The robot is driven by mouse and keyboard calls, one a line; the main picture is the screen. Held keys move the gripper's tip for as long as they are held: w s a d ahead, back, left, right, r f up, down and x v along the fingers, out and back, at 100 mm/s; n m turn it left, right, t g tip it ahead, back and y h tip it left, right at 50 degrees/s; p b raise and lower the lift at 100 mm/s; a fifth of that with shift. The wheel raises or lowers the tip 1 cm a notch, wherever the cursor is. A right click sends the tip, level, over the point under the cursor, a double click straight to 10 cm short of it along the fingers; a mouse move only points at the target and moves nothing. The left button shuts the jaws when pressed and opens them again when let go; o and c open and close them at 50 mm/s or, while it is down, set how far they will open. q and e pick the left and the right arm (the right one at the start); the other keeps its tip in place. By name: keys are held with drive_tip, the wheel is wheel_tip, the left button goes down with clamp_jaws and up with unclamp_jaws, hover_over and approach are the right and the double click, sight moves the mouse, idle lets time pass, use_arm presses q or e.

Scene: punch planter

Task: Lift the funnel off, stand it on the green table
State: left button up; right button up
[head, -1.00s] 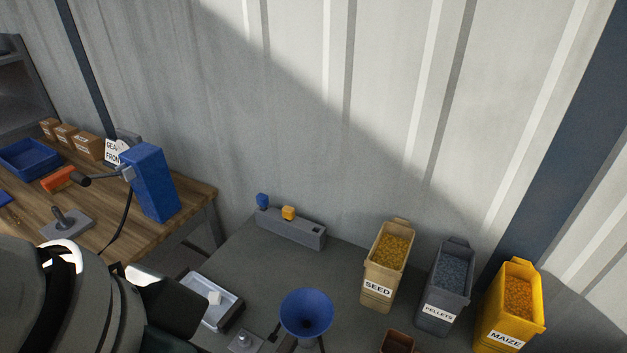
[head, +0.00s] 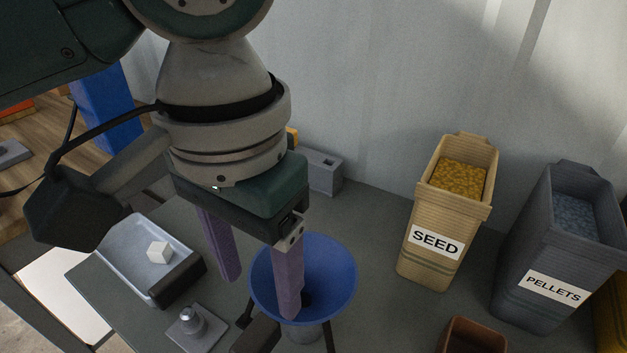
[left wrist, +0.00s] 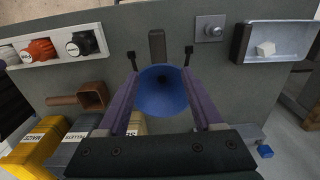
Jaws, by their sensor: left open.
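The blue funnel (head: 335,268) stands wide mouth up over the dark grey-green table (head: 375,310), in the lower middle of the head view. Its lower part and what it sits on are mostly hidden. My left gripper (head: 262,298) points down over it with open purple fingers. One finger overlaps the bowl in the head view; the other is left of it. In the left wrist view the funnel (left wrist: 162,92) shows between the two fingers (left wrist: 160,76). I cannot tell whether a finger touches it. My right gripper is not in view.
A tray (head: 135,250) with a white cube and a small metal piece (head: 190,325) lie left of the funnel. Seed (head: 432,265) and pellets (head: 535,265) bins stand right. Bare table lies between funnel and seed bin.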

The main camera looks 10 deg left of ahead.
sight(265, 321)
use_arm(q)
wheel_tip(265, 321, down, 10)
drive_tip(key=b, duration=0.3)
drive_tip(key=shift+s+r, duration=0.15)
drive_tip(key=shift+r, duration=0.1)
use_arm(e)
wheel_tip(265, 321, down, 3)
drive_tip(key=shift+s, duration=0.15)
use_arm(q)
drive_tip(key=shift+c, duration=0.4)
clamp_jaws()
drive_tip(key=shift+r, duration=0.2)
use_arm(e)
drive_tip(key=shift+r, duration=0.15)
use_arm(q)
drive_tip(key=shift+r+p, duration=4.85)
drive_tip(key=shift+p, duration=1.5)
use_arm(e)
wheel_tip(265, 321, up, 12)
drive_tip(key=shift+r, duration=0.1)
